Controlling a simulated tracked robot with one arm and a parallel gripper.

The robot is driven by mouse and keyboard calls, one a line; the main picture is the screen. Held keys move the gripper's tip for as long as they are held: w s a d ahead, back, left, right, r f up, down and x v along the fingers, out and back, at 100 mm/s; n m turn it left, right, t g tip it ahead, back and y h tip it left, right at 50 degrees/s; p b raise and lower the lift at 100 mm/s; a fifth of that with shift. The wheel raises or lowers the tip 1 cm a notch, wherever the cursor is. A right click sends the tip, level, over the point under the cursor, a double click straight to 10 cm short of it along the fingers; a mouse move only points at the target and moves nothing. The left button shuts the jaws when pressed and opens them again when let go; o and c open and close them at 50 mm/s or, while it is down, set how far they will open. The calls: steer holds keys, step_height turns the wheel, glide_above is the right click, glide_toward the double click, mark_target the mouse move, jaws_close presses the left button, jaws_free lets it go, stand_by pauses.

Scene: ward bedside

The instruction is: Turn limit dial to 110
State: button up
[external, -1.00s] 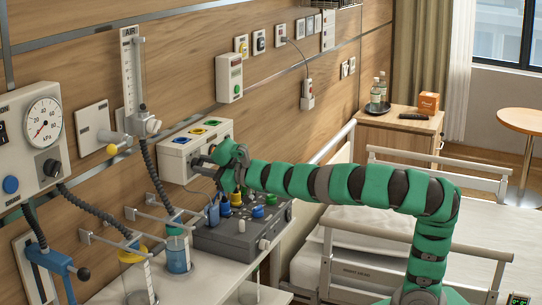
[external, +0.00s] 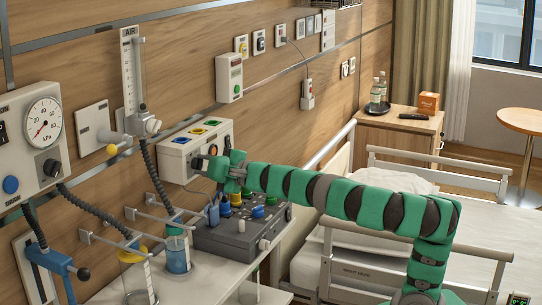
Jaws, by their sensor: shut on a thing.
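My gripper (external: 204,163) is at the end of the green banded arm, at the front of the white wall box (external: 172,159) with blue, green and yellow outlets on top. Its dark jaws point left and are shut on what seems to be the limit dial, at the box's lower right. The jaws and wrist cover the dial, so its scale, pointer and setting cannot be read.
A grey console (external: 236,246) with coloured knobs stands on the shelf just below my gripper. A gauge panel (external: 36,142) and a flowmeter (external: 131,78) are on the wall to the left. The bed (external: 345,240) with its rails lies right, under my arm.

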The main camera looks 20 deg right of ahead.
steer(key=shift+a+n, duration=0.1)
steer(key=shift+n, duration=0.3)
steer(key=o, duration=1)
steer(key=shift+f, duration=0.1)
steer(key=shift+c, duration=0.2)
steer(key=shift+s, duration=0.15)
steer(key=b+v, duration=0.3)
steer(key=v, duration=1)
steer(key=shift+s+d, duration=0.15)
steer(key=shift+d, duration=0.15)
